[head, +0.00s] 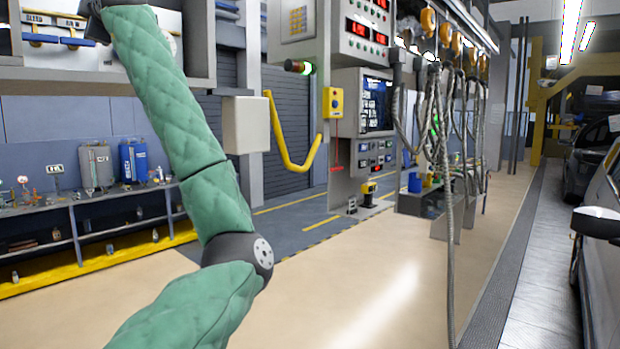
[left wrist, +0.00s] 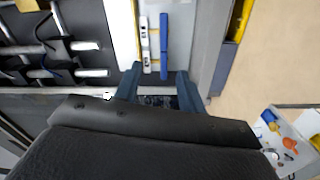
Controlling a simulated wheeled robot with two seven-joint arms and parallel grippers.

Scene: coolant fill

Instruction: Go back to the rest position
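My left arm, in a green quilted sleeve, reaches up to the upper left in the head view, with its wrist near the top edge. In the left wrist view my left gripper (left wrist: 156,73) shows two dark blue fingers spread apart. No held object shows between them. A blue bar (left wrist: 163,40) and a white bar (left wrist: 145,45) lie beyond the fingertips against a grey panel. I cannot tell whether the fingers touch them. My right gripper is in neither view.
A shelf with a yellow base (head: 90,265) stands at the left. A white box (head: 246,125) is just right of my arm. Hoses (head: 445,180) hang at centre right, and a car (head: 600,240) stands at the far right. The beige floor (head: 370,290) between is clear.

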